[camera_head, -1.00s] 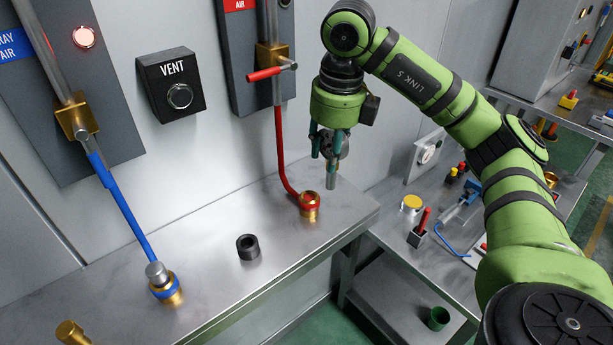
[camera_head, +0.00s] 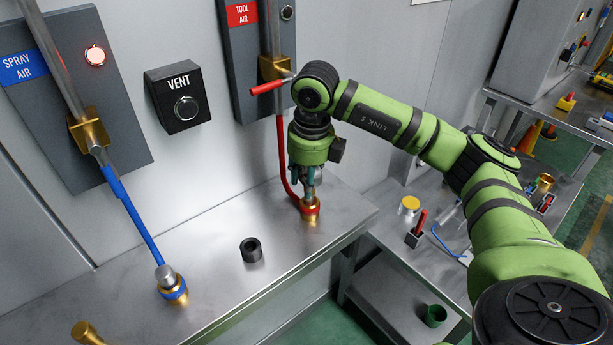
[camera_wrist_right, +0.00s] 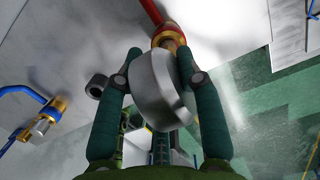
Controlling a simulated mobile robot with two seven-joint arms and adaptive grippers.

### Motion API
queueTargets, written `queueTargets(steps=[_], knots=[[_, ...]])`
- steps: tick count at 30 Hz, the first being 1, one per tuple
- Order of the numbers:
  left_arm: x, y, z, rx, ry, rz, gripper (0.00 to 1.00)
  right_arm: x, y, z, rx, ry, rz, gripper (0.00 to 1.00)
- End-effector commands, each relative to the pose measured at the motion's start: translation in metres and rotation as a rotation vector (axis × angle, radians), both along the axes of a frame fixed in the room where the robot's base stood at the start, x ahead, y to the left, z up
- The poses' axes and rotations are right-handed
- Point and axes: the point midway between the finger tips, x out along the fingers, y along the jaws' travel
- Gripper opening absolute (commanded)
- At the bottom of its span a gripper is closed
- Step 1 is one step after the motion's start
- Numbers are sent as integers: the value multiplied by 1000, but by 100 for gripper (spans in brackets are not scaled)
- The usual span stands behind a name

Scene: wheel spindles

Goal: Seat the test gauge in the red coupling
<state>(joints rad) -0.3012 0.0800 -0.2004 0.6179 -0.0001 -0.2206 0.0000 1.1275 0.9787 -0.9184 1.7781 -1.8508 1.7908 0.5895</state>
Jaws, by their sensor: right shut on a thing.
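The red coupling (camera_head: 311,209) is a brass fitting with a red collar, upright on the steel bench at the end of the red hose. It also shows in the wrist view (camera_wrist_right: 168,35). My right gripper (camera_head: 308,185) points down right above the coupling. In the wrist view its two teal fingers (camera_wrist_right: 158,85) are shut on the test gauge, a round silver body (camera_wrist_right: 155,92). The gauge lines up with the coupling there. In the head view the fingers mostly hide the gauge, so I cannot tell whether its stem is in the coupling. My left gripper is not in view.
A blue-collared coupling (camera_head: 174,289) with the blue hose stands left on the bench. A black ring (camera_head: 251,250) lies between the couplings. The red hose (camera_head: 283,155) and red valve handle (camera_head: 270,87) are close beside my right wrist. A lower side table (camera_head: 390,250) is at right.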

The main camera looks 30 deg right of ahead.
Motion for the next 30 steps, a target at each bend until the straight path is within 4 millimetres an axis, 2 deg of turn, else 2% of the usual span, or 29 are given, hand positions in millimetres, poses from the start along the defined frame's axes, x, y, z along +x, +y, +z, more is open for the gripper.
queueTargets(steps=[2, 3, 4, 5, 14, 18, 19, 23, 27, 30], knots=[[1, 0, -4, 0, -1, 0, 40, 0, 0, -4, 0, -1, 0, 0], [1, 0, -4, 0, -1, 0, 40, 0, 0, -4, 0, 0, 0, 41], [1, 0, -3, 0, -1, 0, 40, 0, 0, -3, 0, 0, 0, 53], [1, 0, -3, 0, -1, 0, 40, 0, 0, -3, 0, 0, 0, 60], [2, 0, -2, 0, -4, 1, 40, 0, 0, -3, 0, 1, 0, 60], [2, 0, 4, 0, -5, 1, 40, 0, 0, 5, 0, -1, 0, 60], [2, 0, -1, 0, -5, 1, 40, 0, 0, 6, 1, -2, 0, 60], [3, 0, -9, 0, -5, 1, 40, -3, 1, 28, 1, -6, 0, 60], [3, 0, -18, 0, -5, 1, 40, -7, 1, 61, 1, -7, 1, 60], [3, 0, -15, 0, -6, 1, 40, -10, 1, 85, 0, -6, 0, 60]])
